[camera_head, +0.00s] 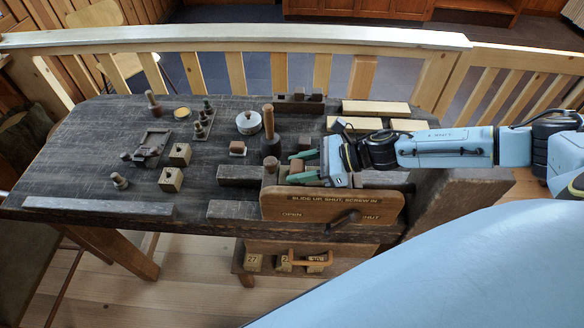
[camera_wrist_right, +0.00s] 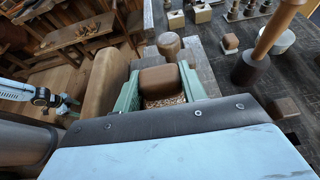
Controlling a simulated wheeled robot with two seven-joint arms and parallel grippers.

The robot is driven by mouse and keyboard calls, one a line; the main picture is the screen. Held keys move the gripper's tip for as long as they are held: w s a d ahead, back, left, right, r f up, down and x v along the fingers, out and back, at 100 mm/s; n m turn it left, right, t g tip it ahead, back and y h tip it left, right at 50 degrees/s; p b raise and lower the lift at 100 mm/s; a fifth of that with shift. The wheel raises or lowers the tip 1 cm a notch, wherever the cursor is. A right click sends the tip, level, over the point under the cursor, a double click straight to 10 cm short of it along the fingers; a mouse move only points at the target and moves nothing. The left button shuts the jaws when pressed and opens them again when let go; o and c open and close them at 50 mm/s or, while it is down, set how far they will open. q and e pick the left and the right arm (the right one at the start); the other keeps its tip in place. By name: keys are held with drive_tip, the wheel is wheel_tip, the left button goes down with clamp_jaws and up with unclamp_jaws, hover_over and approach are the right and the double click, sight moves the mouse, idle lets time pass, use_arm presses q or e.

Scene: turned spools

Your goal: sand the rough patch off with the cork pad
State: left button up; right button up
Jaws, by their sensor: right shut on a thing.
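My right gripper (camera_head: 305,164) reaches in from the right, low over the wooden vise (camera_head: 330,207) at the bench's front edge. In the right wrist view its green fingers (camera_wrist_right: 160,92) are shut on a brown block (camera_wrist_right: 159,79), which I take to be the cork pad. A speckled, rough-looking surface (camera_wrist_right: 165,101) shows just below the block. I cannot tell whether it is the rough patch. A rounded brown knob (camera_wrist_right: 169,44) stands just beyond the fingers. Green fingertips at the left of the wrist view look like my left gripper (camera_wrist_right: 66,105), too small to read.
A handled tool (camera_head: 268,122) with a dark base stands behind the vise. A round metal tin (camera_head: 248,123), wooden cubes (camera_head: 180,154) and small turned pieces (camera_head: 119,181) are spread leftward. Pale wooden strips (camera_head: 375,108) lie at the back right.

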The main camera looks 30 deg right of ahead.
drive_tip(key=shift+s+d+f, duration=0.1)
drive_tip(key=shift+s+d, duration=0.35)
drive_tip(key=shift+d, duration=0.25)
drive_tip(key=shift+r+p, duration=2.05)
drive_tip(key=shift+r, duration=1.05)
wheel_tip(320, 180, up, 3)
drive_tip(key=shift+f+p, duration=0.1)
drive_tip(key=shift+p, duration=1.05)
